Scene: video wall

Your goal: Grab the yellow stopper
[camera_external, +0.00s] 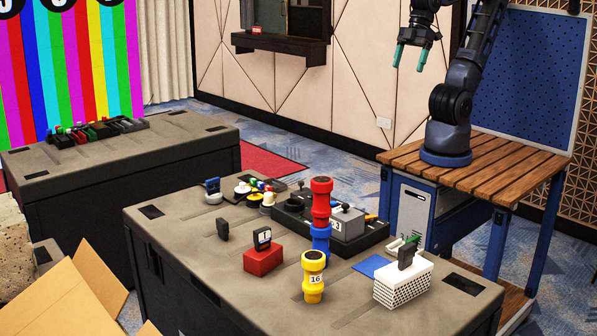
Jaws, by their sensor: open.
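The yellow stopper (313,277) stands upright near the front edge of the dark case (215,290). It is spool-shaped, with a dark top and a white label reading 16. A red stopper (321,200) stands stacked on a blue one (320,240) just behind it. My gripper (411,57) is open and empty, with teal fingers pointing down. It is high up at the upper right, well above and behind the case top, far from the yellow stopper.
A red block (263,261) with a dark upright piece is left of the yellow stopper. A white perforated box (402,287) is to its right, near a blue flat square (371,267). A grey-and-black device (348,222) stands behind.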

